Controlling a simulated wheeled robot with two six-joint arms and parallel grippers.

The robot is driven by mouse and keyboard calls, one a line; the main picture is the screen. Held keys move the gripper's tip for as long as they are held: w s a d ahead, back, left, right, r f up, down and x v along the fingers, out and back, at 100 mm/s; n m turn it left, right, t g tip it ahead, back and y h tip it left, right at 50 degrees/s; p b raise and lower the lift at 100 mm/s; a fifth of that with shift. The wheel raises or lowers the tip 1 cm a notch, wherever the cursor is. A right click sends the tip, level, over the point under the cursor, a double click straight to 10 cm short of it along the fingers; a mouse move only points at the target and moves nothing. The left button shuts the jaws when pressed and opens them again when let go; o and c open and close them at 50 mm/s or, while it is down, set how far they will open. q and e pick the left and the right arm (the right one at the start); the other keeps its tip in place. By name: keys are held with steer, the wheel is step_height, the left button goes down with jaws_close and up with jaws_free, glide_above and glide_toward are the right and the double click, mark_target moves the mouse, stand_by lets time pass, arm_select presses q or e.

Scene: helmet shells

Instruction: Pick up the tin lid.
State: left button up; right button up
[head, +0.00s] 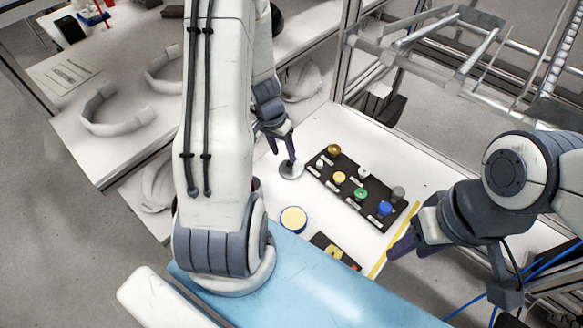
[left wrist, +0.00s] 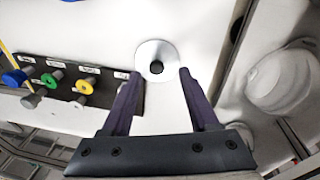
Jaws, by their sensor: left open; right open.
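The tin lid is a pale grey disc (head: 290,172) with a dark knob, lying flat on the white table left of a black rack. In the left wrist view the lid (left wrist: 150,49) sits ahead of and between the fingertips. My left gripper (head: 284,150) is open and empty, with its fingers just over the lid; it also shows in the left wrist view (left wrist: 159,74). Whether the fingers touch the lid I cannot tell. My right gripper (head: 402,243) is open and empty at the table's right side, by a yellow stripe.
The black rack (head: 345,178) holds several coloured knobs and sits close to the lid. A round yellow-topped tin (head: 293,219) and a dark plate (head: 330,243) lie nearer. A metal frame (head: 440,55) stands behind. White helmet shells (left wrist: 282,80) lie beyond the table edge.

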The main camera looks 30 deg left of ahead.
mark_target(289, 162)
arm_select(q)
steer(key=f, duration=0.1)
steer(key=d+f, duration=0.1)
steer(key=f, duration=0.1)
steer(key=w+f+b, duration=0.1)
steer(key=f, duration=0.1)
steer(key=shift+w+d, duration=0.1)
steer(key=shift+d, duration=0.05)
jaws_close()
